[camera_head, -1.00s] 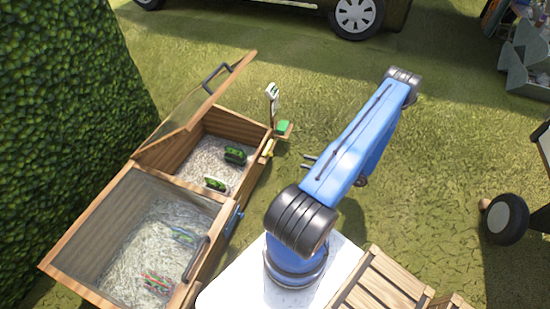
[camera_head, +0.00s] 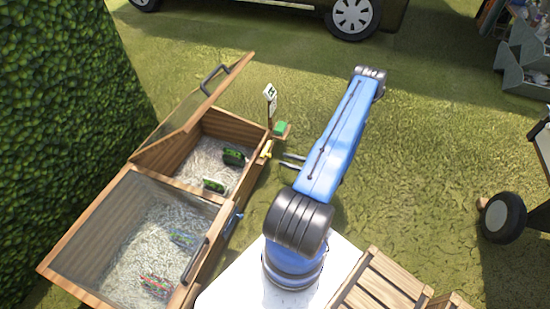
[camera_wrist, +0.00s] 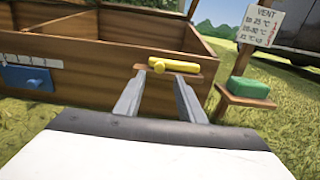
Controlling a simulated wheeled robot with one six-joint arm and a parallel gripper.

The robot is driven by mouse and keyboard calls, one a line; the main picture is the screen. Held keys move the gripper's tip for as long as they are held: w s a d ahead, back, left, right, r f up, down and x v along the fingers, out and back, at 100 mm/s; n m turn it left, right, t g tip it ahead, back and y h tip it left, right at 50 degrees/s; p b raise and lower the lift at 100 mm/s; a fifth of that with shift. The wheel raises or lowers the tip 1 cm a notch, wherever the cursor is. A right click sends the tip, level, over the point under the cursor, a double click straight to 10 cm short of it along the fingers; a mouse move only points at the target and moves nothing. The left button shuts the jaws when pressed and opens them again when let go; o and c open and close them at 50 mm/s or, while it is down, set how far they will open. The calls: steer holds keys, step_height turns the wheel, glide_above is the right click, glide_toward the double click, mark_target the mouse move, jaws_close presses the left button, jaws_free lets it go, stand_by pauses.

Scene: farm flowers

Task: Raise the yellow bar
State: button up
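The yellow bar (camera_wrist: 174,65) sits on a small wooden mount on the outer front wall of the wooden box, lying level in the wrist view. In the head view the yellow bar (camera_head: 266,149) is at the box's right side near its far corner. My gripper (camera_wrist: 158,84) is open, with its two grey fingers apart and pointing at the mount just below the bar. In the head view my gripper (camera_head: 288,160) is just right of the bar, with a small gap. Nothing is between the fingers.
The wooden box (camera_head: 212,219) has one glass lid raised and one shut over bedding. A blue slider (camera_wrist: 28,78) is left of the bar. A green block (camera_wrist: 249,87) on a stand with a VENT sign (camera_wrist: 262,24) is to the right. Open grass lies beyond.

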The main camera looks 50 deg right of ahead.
steer(key=x, duration=0.7)
steer(key=shift+s, duration=0.1)
jaws_close()
